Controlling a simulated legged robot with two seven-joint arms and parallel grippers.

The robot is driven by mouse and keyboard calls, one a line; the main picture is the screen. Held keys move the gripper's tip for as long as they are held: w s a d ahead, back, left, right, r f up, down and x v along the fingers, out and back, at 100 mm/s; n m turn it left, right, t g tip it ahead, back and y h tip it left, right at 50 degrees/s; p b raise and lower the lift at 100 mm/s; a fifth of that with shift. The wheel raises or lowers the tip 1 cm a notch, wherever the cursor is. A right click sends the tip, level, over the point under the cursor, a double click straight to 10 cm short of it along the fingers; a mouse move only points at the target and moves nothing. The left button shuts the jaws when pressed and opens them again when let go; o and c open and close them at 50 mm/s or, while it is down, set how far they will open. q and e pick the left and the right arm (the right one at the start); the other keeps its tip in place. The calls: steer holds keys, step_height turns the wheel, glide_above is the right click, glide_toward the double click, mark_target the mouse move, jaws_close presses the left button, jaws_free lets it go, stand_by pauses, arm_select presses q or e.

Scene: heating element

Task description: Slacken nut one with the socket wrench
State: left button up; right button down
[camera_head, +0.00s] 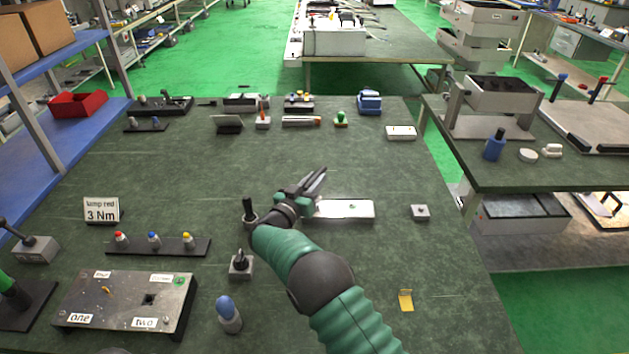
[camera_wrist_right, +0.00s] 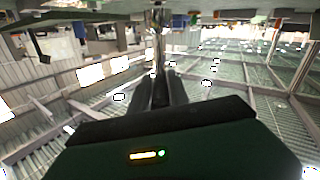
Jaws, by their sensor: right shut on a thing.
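A metal-topped box (camera_head: 172,284) with labels "one" and "two" stands at the front left of the table. A small yellow piece (camera_head: 105,290) and a dark square part (camera_head: 149,299) show on its top; I cannot tell which is nut one. My right gripper (camera_head: 316,182) is above the middle of the table, well to the right of the box, pointing away to the upper right. It is shut on a slim metal tool (camera_wrist_right: 158,62), seen between the fingers in the right wrist view; I cannot tell whether it is the socket wrench. My left gripper is not in view.
A rack (camera_head: 158,247) with red, blue and yellow topped pieces lies behind the box. A sign (camera_head: 101,210) reads "lamp red 3 Nm". A blue-capped bottle (camera_head: 229,315) and a small block (camera_head: 240,265) stand right of the box. A white plate (camera_head: 345,209) lies near my gripper.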

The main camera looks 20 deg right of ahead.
steer(key=shift+f+b, duration=0.6)
steer(key=shift+f, duration=0.45)
steer(key=shift+d+r+n+t+y+p, duration=0.1)
steer(key=shift+r+n+t+y+p, duration=0.15)
steer(key=shift+n+t+y+p, duration=0.25)
steer(key=shift+s+n+t+y, duration=0.1)
steer(key=shift+n+t+y, duration=0.2)
steer(key=shift+n+y, duration=0.15)
steer(key=shift+d+f+n+t+y, duration=0.1)
steer(key=shift+f+n+t+y, duration=0.05)
steer(key=shift+n+t+y, duration=0.85)
steer(key=shift+n+y, duration=0.05)
steer(key=shift+y, duration=0.6)
steer(key=shift+f, duration=0.1)
